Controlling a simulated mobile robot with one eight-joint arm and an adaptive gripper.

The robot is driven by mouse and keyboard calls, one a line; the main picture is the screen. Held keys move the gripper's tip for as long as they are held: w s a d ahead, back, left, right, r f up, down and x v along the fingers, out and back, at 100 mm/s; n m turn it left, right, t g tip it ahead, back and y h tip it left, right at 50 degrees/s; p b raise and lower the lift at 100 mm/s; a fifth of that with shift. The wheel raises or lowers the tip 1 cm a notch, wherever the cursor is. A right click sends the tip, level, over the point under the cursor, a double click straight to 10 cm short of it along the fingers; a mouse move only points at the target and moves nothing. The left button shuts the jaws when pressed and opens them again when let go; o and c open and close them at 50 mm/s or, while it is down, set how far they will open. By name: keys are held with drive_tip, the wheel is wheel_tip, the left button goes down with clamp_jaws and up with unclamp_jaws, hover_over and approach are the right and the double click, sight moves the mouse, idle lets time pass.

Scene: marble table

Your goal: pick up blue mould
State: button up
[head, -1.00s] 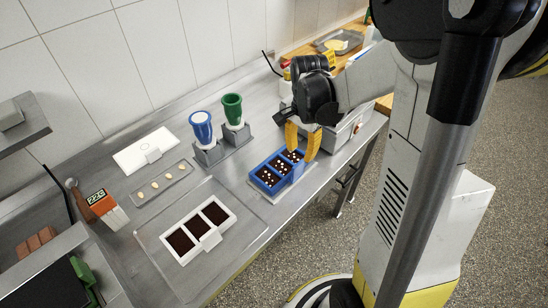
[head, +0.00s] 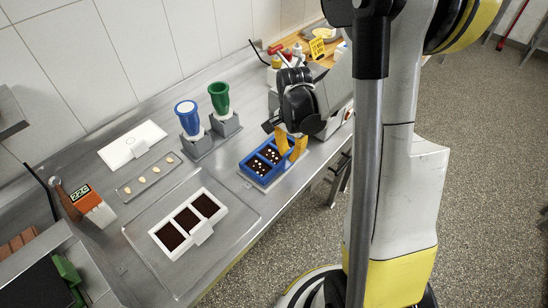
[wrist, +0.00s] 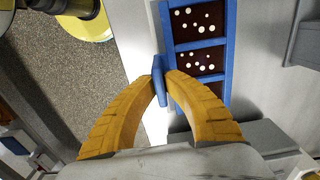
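The blue mould (head: 249,167) stands at the right part of the steel table, its compartments filled dark with white dots on top. In the wrist view the mould (wrist: 166,30) runs along the upper middle, and its blue side tab (wrist: 159,82) sits between my yellow fingertips. My gripper (head: 289,155) reaches down at the mould's right side. In the wrist view my gripper (wrist: 161,77) is closed, with both fingertips against the tab. The mould's far right end is partly hidden by the gripper in the head view. It appears level, resting on a pale base.
A white mould (head: 192,224) lies on a clear tray (head: 245,212) to the left. Blue (head: 187,116) and green (head: 219,98) funnel bottles stand in grey holders behind. A white scale (head: 133,144) and a strip with small pieces (head: 130,190) lie farther left.

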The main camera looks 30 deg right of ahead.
clamp_jaws()
wheel_tip(320, 180, up, 10)
drive_tip(key=p, duration=0.3)
unclamp_jaws()
idle(0.4)
drive_tip(key=shift+s, duration=0.1)
clamp_jaws()
